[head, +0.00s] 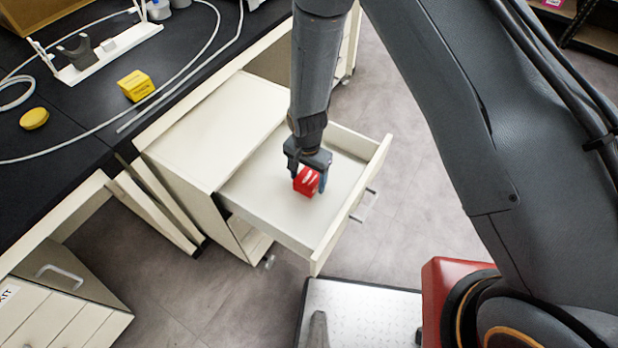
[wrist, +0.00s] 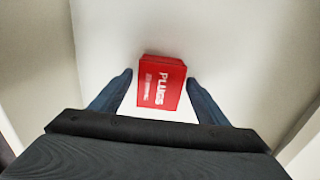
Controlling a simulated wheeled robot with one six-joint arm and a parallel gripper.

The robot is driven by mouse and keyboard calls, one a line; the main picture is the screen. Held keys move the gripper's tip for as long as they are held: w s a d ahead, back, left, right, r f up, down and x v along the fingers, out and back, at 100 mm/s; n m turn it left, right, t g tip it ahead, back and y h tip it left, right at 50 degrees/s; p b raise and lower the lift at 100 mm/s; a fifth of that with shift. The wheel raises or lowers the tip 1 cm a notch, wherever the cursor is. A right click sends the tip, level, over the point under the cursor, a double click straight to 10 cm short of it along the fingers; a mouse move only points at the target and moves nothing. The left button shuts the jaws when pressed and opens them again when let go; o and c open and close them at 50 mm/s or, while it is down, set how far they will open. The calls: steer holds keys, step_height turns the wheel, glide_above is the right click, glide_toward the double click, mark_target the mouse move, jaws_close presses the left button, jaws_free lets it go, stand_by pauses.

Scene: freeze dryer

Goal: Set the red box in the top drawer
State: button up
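The red box (head: 306,181) is at my gripper (head: 308,178), over the inside of the pulled-out top drawer (head: 262,209). In the wrist view the red box (wrist: 161,82) shows white lettering reading "PLUGS" and lies between the two blue fingers of my gripper (wrist: 160,88). A gap shows between the box and each finger in that view, so the fingers are open around it. The box appears to rest on the pale drawer floor (wrist: 110,30), though its underside is hidden.
The drawer's front panel with its handle (head: 364,205) stands on the right. Grey floor (head: 410,150) is free beyond the drawer.

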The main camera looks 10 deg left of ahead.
mark_target(308, 177)
step_height(308, 177, up, 12)
steer(key=b, duration=0.1)
steer(key=shift+r+b, duration=0.2)
steer(key=shift+b, duration=0.15)
stand_by(0.4)
steer(key=d+r+n, duration=0.2)
steer(key=d+r, duration=1)
steer(key=d, duration=0.4)
steer(key=s+d+r+n, duration=0.2)
steer(key=s+d+r, duration=0.4)
steer(key=s+d, duration=0.3)
steer(key=d, duration=0.3)
steer(key=shift+s+d+r+n, duration=0.15)
steer(key=shift+s+d+n, duration=0.1)
steer(key=shift+d+n, duration=0.05)
steer(key=shift+a, duration=0.1)
